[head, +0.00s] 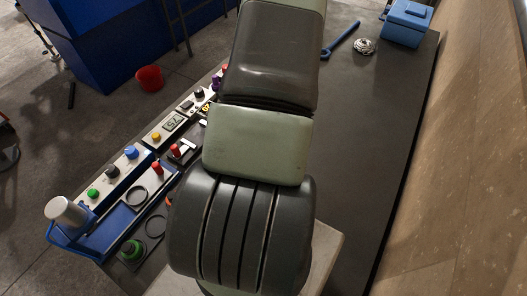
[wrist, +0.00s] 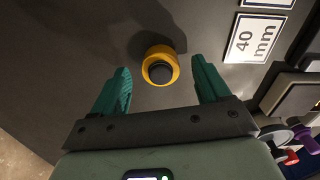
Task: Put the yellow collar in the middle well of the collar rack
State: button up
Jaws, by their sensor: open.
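The yellow collar (wrist: 149,53) shows in the wrist view as a thick ring around a dark round centre. It lies on the dark surface between and just beyond the tips of my teal fingers. My gripper (wrist: 161,66) is open, with one finger to each side of the collar, and nothing is held. I cannot tell how far above the collar the fingers are. In the head view my arm hides the gripper and the collar. I cannot pick out the collar rack with certainty in either view.
In the wrist view a "40 mm" card (wrist: 254,40) lies right of the collar, and equipment with coloured knobs (wrist: 301,137) is lower right. In the head view a button panel (head: 121,171) and a blue tray (head: 113,224) line the left edge. The dark tabletop (head: 365,130) is clear at right.

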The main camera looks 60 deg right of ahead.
jog(key=shift+f, duration=0.35)
jog(key=shift+c, duration=0.2)
jog(key=c, duration=1.3)
jog(key=shift+c, duration=0.2)
jog(key=shift+r, duration=0.2)
jog(key=shift+w+r, duration=0.1)
jog(key=shift+r, duration=4.75)
